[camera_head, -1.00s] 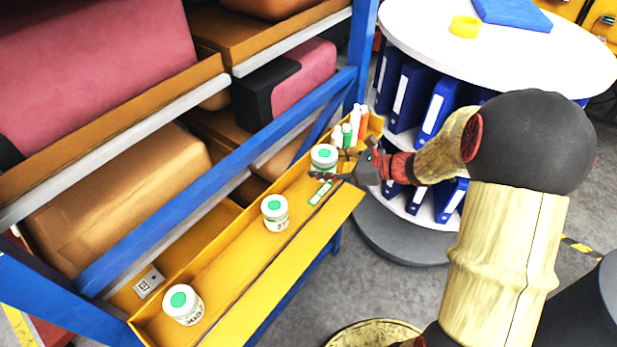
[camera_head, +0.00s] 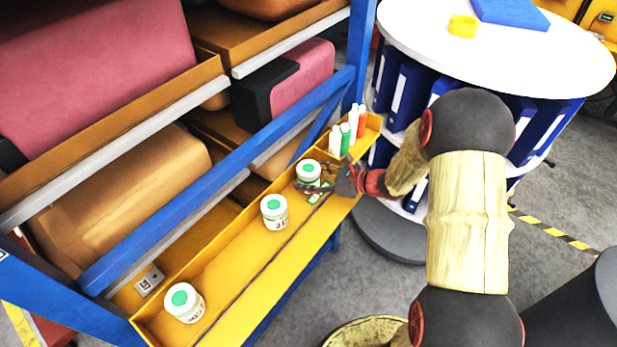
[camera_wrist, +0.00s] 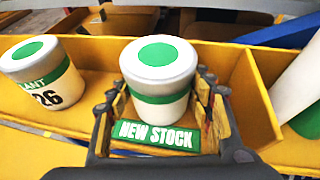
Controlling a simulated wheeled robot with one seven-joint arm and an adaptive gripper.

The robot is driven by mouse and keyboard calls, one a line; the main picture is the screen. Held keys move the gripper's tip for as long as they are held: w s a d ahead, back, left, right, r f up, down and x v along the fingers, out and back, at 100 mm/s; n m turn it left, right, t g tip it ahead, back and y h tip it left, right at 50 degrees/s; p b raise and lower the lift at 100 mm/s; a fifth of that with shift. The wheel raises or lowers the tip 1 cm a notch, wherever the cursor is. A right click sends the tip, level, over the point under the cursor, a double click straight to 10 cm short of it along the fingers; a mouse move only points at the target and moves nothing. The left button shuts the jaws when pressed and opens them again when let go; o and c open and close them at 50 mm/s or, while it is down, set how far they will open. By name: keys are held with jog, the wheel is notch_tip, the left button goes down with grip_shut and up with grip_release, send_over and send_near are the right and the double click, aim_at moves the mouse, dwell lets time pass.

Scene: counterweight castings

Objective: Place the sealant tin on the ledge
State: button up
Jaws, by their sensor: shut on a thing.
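The sealant tin (camera_head: 308,170) is a white jar with a green lid disc and green band. It also shows upright in the wrist view (camera_wrist: 160,72). My gripper (camera_head: 314,187) is shut on it, with fingers on both sides in the wrist view. The yellow ledge (camera_head: 238,262) is a shallow trough along the blue rack. The held tin is inside its far section, just behind a green NEW STOCK label (camera_wrist: 156,134). I cannot tell whether its base touches the ledge floor.
A similar tin (camera_head: 274,211) stands close to the left of the held one, and another (camera_head: 184,302) at the near end. Several bottles (camera_head: 346,138) stand in the far end compartment past a divider. A round white table (camera_head: 560,60) is at the right.

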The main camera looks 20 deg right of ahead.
jog(key=shift+f, duration=0.1)
jog(key=shift+f, duration=0.15)
jog(key=o, duration=1.3)
jog(key=shift+o, duration=0.5)
